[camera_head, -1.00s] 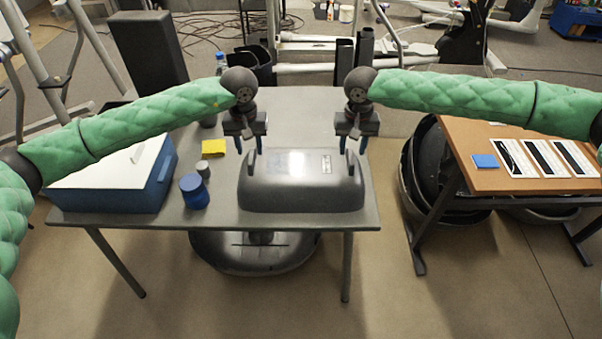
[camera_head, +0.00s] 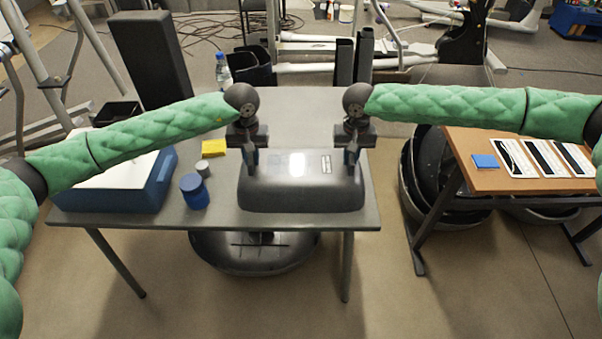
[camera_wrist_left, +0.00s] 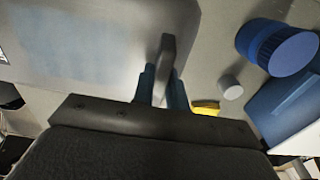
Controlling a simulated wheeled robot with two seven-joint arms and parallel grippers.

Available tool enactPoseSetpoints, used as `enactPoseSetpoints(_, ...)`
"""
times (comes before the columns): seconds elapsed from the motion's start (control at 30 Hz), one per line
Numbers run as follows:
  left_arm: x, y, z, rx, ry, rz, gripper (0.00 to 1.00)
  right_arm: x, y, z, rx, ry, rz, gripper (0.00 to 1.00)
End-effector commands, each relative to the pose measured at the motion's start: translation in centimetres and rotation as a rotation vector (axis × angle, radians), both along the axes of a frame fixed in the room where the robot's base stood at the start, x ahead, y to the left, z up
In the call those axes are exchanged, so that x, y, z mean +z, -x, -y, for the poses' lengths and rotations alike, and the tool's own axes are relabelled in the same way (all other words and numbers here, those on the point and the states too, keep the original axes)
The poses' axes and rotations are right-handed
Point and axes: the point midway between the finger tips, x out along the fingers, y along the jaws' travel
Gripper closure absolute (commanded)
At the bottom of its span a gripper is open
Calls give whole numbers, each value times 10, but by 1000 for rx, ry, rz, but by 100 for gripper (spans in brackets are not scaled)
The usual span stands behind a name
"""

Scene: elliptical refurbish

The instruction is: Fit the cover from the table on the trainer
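The cover (camera_head: 300,190) is a dark grey, glossy, rounded shell with an upright tab at each end. It lies on the grey table. My left gripper (camera_head: 251,158) is at its left tab, with the fingers close together. In the left wrist view, the fingers (camera_wrist_left: 162,88) flank the tab closely on both sides, and part of the cover (camera_wrist_left: 90,45) shows at left. My right gripper (camera_head: 352,156) is at the right tab, its fingers also close together. The trainer, seemingly the light-framed machine (camera_head: 310,50) with dark upright parts, stands behind the table.
On the table (camera_head: 215,218) left of the cover are a blue jar (camera_head: 194,191), a small grey cylinder (camera_head: 203,168), a yellow pad (camera_head: 214,148) and a blue box (camera_head: 155,190) with a white top. A brown side table (camera_head: 480,181) stands at right.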

Motion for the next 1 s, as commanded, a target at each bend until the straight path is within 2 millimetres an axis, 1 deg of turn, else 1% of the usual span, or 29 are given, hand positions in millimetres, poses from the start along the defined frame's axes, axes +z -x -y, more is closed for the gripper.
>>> enactPoseSetpoints(0.37,1,0,0,0,0,1,100,1,0,0,0,0,0,100)
enactPoseSetpoints(0.53,6,0,0,0,0,1,100,6,0,0,0,0,0,100)
enactPoseSetpoints(0.67,13,0,0,0,0,1,100,13,0,0,0,0,1,100)
enactPoseSetpoints(1.0,40,0,0,1,0,1,100,40,0,0,0,0,0,100)
